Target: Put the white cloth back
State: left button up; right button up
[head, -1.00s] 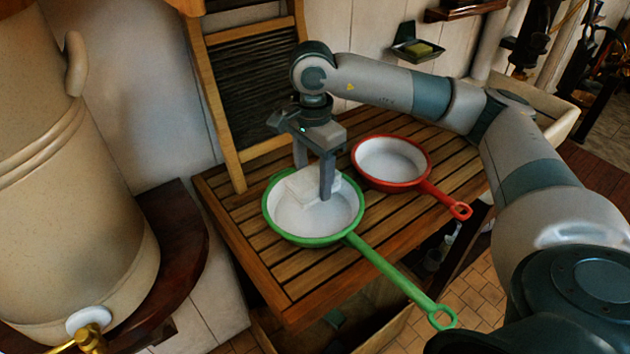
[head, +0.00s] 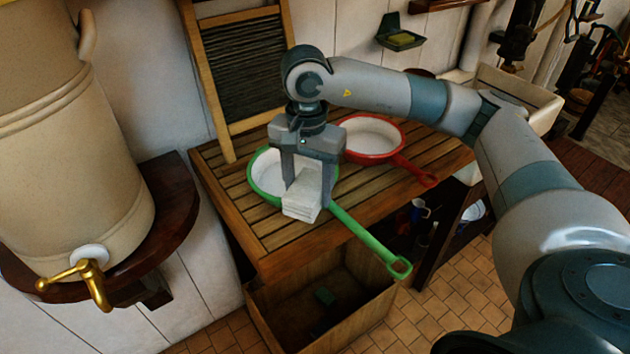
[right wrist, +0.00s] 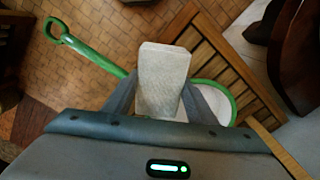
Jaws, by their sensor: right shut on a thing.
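The white cloth (head: 302,198) is a folded block between the fingers of my right gripper (head: 307,185), which is shut on it. In the head view it is held in front of the green pan (head: 263,172) and covers part of it. It looks raised above the pan, though the exact height is hard to tell. In the right wrist view the cloth (right wrist: 162,80) sticks out between the fingers, with the green pan's handle (right wrist: 85,48) to the left and its rim to the right. My left gripper is not in view.
A red pan (head: 375,137) sits behind on the slatted wooden table (head: 285,238). An open wooden crate (head: 330,300) with a small green thing inside stands on the tiled floor below. A washboard (head: 243,62) leans at the back. A large beige urn with a brass tap (head: 85,278) stands left.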

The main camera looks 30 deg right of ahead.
jog(key=shift+s+a+n, duration=0.35)
jog(key=shift+a+n, duration=0.4)
jog(key=shift+n, duration=0.25)
jog(key=s+a+f+n+b, duration=0.1)
jog(key=f+n+b, duration=0.1)
jog(key=n, duration=0.1)
jog(key=s+a+f+n+b, duration=0.1)
jog(key=a+f+n+b, duration=0.1)
jog(key=n+b, duration=0.1)
jog(key=s+a+f+n+b, duration=0.1)
jog(key=a+f+n+b, duration=0.1)
jog(key=n, duration=0.1)
jog(key=shift+s+a+f+b, duration=0.15)
jog(key=shift+s+f+b, duration=0.2)
jog(key=shift+s+f, duration=0.05)
jog(key=shift+r, duration=0.1)
